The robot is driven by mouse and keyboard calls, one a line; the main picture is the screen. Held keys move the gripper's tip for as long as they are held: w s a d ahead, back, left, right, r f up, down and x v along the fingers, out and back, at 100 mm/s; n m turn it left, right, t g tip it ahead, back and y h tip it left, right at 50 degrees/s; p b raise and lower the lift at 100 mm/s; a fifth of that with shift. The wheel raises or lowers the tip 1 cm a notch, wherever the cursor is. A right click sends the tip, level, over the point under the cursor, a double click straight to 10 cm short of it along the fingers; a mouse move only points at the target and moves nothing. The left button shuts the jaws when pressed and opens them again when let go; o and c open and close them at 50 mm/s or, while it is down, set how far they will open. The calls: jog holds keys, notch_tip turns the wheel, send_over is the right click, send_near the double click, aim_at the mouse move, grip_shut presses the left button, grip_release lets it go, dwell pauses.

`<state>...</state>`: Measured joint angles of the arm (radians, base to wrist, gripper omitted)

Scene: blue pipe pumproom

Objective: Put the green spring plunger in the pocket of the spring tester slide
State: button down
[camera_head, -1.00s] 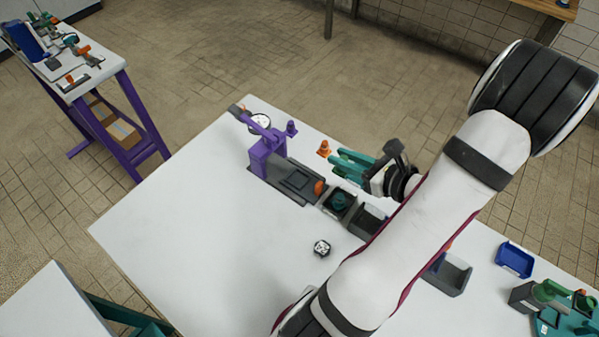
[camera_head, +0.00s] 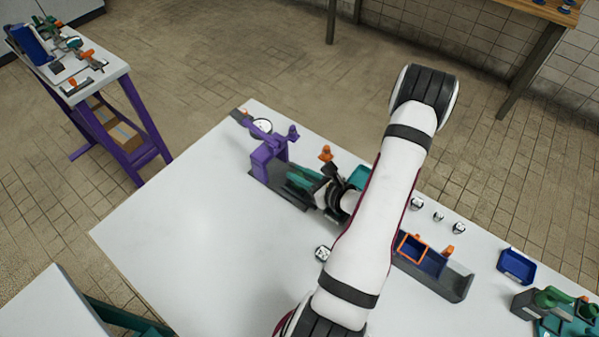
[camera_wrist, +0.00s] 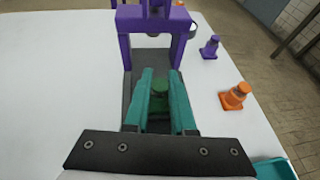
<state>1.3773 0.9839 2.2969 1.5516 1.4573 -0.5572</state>
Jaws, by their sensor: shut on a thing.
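The spring tester has a purple frame (camera_head: 265,158), which also shows in the wrist view (camera_wrist: 129,48). Its dark grey slide base (camera_wrist: 152,62) runs under the frame and toward me. My gripper (camera_wrist: 160,74) has teal fingers and is shut on the green spring plunger (camera_wrist: 159,92), low between the fingers. The fingers are over the near part of the slide, in front of the purple arch. In the head view my gripper (camera_head: 303,178) hangs beside the frame. The pocket is hidden under the fingers, so I cannot tell whether the plunger touches it.
A dial gauge (camera_head: 262,126) is behind the frame. A round black-and-white piece (camera_head: 323,253) lies in front. The table's left side is clear.

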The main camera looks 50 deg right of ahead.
jog(key=c, duration=0.8)
grip_release()
jog(key=shift+o, duration=0.2)
